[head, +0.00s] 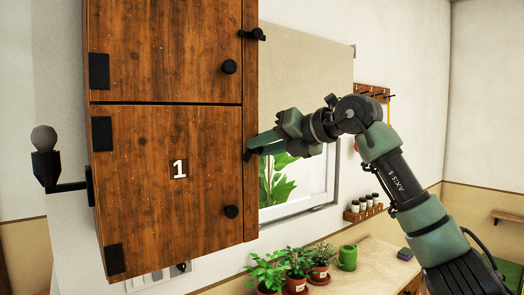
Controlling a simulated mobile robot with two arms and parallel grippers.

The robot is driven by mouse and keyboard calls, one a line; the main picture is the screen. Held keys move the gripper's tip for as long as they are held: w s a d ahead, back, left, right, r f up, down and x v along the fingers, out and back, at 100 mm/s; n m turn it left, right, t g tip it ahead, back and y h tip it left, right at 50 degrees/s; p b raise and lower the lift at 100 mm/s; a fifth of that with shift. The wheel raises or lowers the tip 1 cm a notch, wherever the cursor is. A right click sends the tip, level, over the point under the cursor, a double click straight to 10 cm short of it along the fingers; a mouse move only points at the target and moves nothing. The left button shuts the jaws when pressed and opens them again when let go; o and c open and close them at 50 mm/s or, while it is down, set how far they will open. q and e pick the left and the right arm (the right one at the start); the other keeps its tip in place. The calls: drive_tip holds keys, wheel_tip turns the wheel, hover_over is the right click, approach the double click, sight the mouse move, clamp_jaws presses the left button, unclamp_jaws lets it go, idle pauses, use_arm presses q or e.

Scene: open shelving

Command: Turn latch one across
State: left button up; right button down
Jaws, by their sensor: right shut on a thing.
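The lower wooden door marked 1 (150,215) is flush with the cabinet front, with a round black knob (231,212) at its lower right. The black latch beside it, latch one (248,155), sits on the cabinet's right frame strip. My right gripper (254,147) comes in from the right, its green fingers shut on this latch. The fingers hide most of the latch, so I cannot tell how it is turned. My left gripper is not in view.
Above is another door (165,50) with its own black latch (253,35). A dark post with a round grey top (44,140) sticks out left of the cabinet. Potted plants (295,262) and a green cup (347,257) stand on the counter (375,262) below my right arm.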

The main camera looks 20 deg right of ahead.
drive_tip(key=m, duration=0.1)
drive_tip(key=m+y+b, duration=0.2)
drive_tip(key=m, duration=0.1)
drive_tip(key=shift+d+f, duration=0.2)
drive_tip(key=shift+d, duration=0.05)
drive_tip(key=m+t+y+b, duration=0.1)
drive_tip(key=m+y+b, duration=0.1)
drive_tip(key=m, duration=0.2)
drive_tip(key=shift+f+b, duration=0.15)
drive_tip(key=shift+b, duration=0.15)
drive_tip(key=shift+m, duration=0.4)
drive_tip(key=c, duration=1.2)
unclamp_jaws()
drive_tip(key=shift+c, duration=0.2)
drive_tip(key=b+v, duration=0.3)
drive_tip(key=v, duration=0.4)
drive_tip(key=shift+s+d, duration=0.25)
drive_tip(key=shift+d, duration=0.1)
